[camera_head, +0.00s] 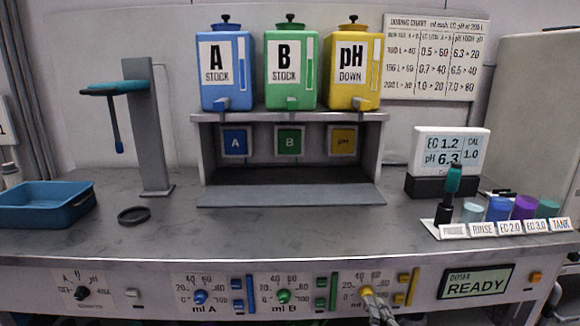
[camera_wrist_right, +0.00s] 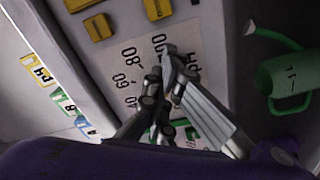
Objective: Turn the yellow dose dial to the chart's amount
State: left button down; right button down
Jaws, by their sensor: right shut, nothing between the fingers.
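The yellow dose dial (camera_head: 366,292) is on the front panel, right of the blue dial (camera_head: 200,297) and green dial (camera_head: 283,296). My right gripper (camera_head: 373,300) is at the yellow dial, its fingers shut and overlapping it. In the right wrist view the shut fingers (camera_wrist_right: 168,75) lie over the printed scale (camera_wrist_right: 130,80) and hide the dial, so its pointer cannot be read. The dosing chart (camera_head: 437,56) hangs on the back wall; its pH column seems to read 6.3 > 20. The meter (camera_head: 450,151) shows EC 1.2, pH 6.3. My left gripper is out of view.
The doser display (camera_head: 476,283) reads READY. Yellow switches (camera_head: 406,287) sit right of the dial. Blue, green and yellow stock tanks (camera_head: 352,68) stand on the shelf. Cups (camera_head: 498,209) and a probe (camera_head: 449,190) stand at the bench's right; a blue tray (camera_head: 45,204) is left.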

jog(key=shift+w+d+r, duration=0.15)
jog(key=shift+w+r, duration=0.05)
jog(key=shift+r, duration=0.3)
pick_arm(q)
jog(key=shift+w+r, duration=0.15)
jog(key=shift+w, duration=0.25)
pick_arm(e)
jog(key=shift+r, duration=0.15)
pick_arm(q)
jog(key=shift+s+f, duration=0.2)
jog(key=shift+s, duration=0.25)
pick_arm(e)
jog(key=shift+a+f, duration=0.6)
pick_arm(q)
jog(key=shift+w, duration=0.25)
pick_arm(e)
jog(key=shift+w+a, duration=0.15)
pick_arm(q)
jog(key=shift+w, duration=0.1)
pick_arm(e)
jog(key=shift+f, duration=0.15)
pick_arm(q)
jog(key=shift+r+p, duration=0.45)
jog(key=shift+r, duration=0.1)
pick_arm(e)
jog(key=s+d+f, duration=0.1)
jog(key=s, duration=0.5)
jog(key=shift+s, duration=0.15)
jog(key=shift+r, duration=0.1)
